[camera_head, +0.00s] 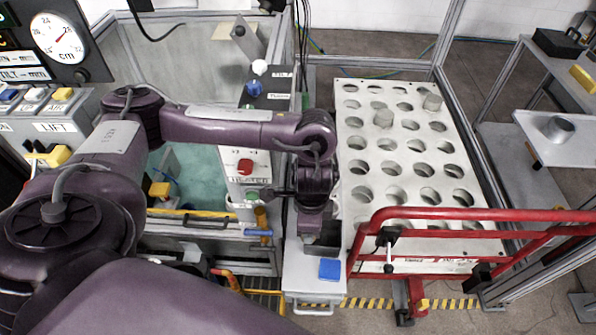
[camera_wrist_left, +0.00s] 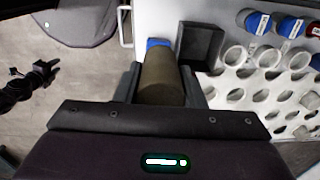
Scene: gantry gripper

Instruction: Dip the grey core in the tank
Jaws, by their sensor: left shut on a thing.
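My left gripper (camera_head: 312,222) is over the narrow pale bench between the tank and the holed rack. In the left wrist view my left gripper (camera_wrist_left: 163,88) is shut on a brownish-grey cylinder (camera_wrist_left: 162,75), which looks like the grey core. The gripper hides the cylinder in the head view. The tank (camera_head: 190,215) lies left of the gripper, with a yellow-edged front rim and teal liquid (camera_head: 200,178) inside, partly hidden by my arm. The cylinder is outside the tank. My right gripper is not in view.
The holed rack (camera_head: 395,160) stands right, with a few grey cylinders (camera_head: 383,118) in it. A red rail (camera_head: 480,215) crosses its front. A heater column (camera_head: 243,165) stands between tank and gripper. A blue block (camera_head: 329,269) lies on the bench; a dark square tray (camera_wrist_left: 203,45) is beside the cylinder.

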